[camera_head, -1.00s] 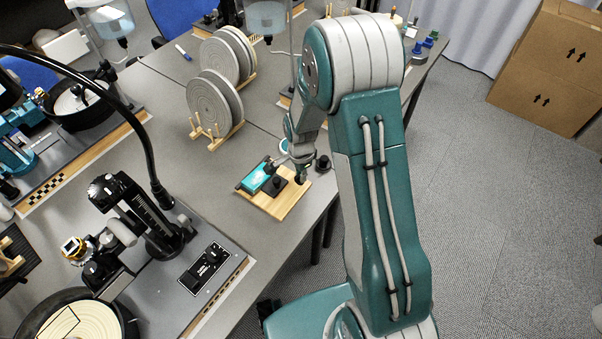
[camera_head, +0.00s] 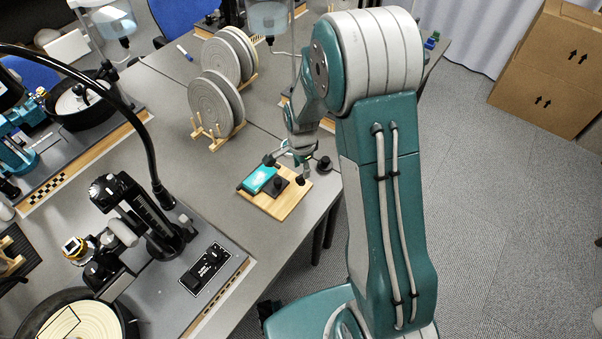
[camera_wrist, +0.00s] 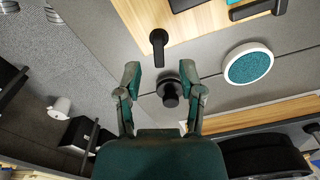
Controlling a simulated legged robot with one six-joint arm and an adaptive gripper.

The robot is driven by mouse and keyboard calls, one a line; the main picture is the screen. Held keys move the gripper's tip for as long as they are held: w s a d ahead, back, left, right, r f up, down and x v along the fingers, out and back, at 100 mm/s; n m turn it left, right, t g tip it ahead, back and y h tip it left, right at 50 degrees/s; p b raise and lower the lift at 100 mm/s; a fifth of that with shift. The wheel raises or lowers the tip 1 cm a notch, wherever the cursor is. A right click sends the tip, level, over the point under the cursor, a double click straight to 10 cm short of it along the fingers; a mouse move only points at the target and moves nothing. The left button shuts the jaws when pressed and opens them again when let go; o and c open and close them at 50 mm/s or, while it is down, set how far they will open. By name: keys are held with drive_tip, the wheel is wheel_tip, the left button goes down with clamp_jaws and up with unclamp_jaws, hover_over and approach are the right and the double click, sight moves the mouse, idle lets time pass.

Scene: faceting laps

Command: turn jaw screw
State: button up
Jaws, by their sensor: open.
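A wooden board (camera_head: 288,204) lies near the table's right edge. It carries a teal block (camera_head: 258,180) and a dark fixture with an upright black knob (camera_head: 279,183). In the wrist view the board (camera_wrist: 205,22) is at the top, with a black knobbed stem (camera_wrist: 158,42) over its near edge, just beyond my fingertips. I cannot tell for certain which part is the jaw screw. My gripper (camera_head: 287,167) is over the board's far side, fingers apart. In the wrist view my gripper (camera_wrist: 160,76) is open and empty.
A black round knob-like piece (camera_wrist: 170,92) stands on the table below and between my fingers; it also shows in the head view (camera_head: 323,164). A teal disc with a white rim (camera_wrist: 248,64) lies nearby. Grey laps (camera_head: 215,103) stand in wooden racks. A faceting machine (camera_head: 150,225) is left.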

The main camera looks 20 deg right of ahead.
wheel_tip(320, 180, up, 8)
drive_tip(key=shift+a, duration=0.15)
idle(0.6)
